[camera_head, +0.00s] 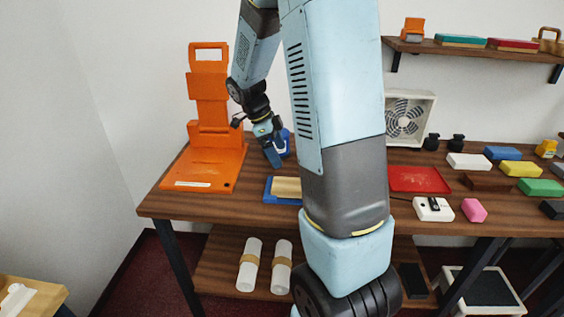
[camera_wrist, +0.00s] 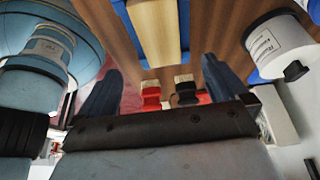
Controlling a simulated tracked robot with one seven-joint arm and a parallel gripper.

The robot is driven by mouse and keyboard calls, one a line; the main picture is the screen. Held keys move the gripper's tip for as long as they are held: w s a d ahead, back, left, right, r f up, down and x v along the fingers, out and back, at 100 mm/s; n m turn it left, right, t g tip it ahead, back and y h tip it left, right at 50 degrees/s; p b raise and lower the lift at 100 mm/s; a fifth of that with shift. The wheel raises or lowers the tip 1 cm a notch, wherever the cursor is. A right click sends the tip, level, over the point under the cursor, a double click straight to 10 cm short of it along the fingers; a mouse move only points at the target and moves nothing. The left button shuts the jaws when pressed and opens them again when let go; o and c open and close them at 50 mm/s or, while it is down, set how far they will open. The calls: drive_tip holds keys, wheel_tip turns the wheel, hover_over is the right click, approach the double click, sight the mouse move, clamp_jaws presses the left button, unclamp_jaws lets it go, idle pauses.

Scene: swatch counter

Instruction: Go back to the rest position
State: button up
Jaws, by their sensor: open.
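My gripper (camera_head: 272,156) hangs at the left part of the wooden counter, above its surface, with the blue arm folded down from above. In the wrist view my gripper (camera_wrist: 162,85) has its two dark blue fingers apart, with nothing between them. Beyond the fingers, the wrist view shows a pale wooden block (camera_wrist: 155,30) on a blue tray; the block also shows in the head view (camera_head: 287,187), beside and below my gripper. My large arm link hides the middle of the counter.
An orange stand (camera_head: 213,165) is left of my gripper, and a blue object (camera_head: 287,142) is close behind it. A red tray (camera_head: 418,180), white fan (camera_head: 407,115), white switch box (camera_head: 433,209) and several coloured blocks are to the right. A wall shelf (camera_head: 480,50) hangs above right.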

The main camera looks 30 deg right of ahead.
drive_tip(key=shift+w+a+r, duration=0.1)
drive_tip(key=shift+a+r, duration=0.05)
drive_tip(key=shift+r, duration=0.3)
drive_tip(key=s+a+r+n+t+y, duration=0.2)
drive_tip(key=s+a+r+n+t, duration=0.2)
drive_tip(key=s+r+n, duration=0.4)
drive_tip(key=s+a+r+n+t+y, duration=0.1)
drive_tip(key=s+a+r+n+t, duration=0.3)
drive_tip(key=s+a+r+n, duration=0.3)
drive_tip(key=s+r+n, duration=0.1)
drive_tip(key=s+n, duration=0.4)
drive_tip(key=n, duration=0.5)
drive_tip(key=shift+s+r+y, duration=0.3)
drive_tip(key=shift+s+y, duration=0.05)
drive_tip(key=shift+y, duration=0.05)
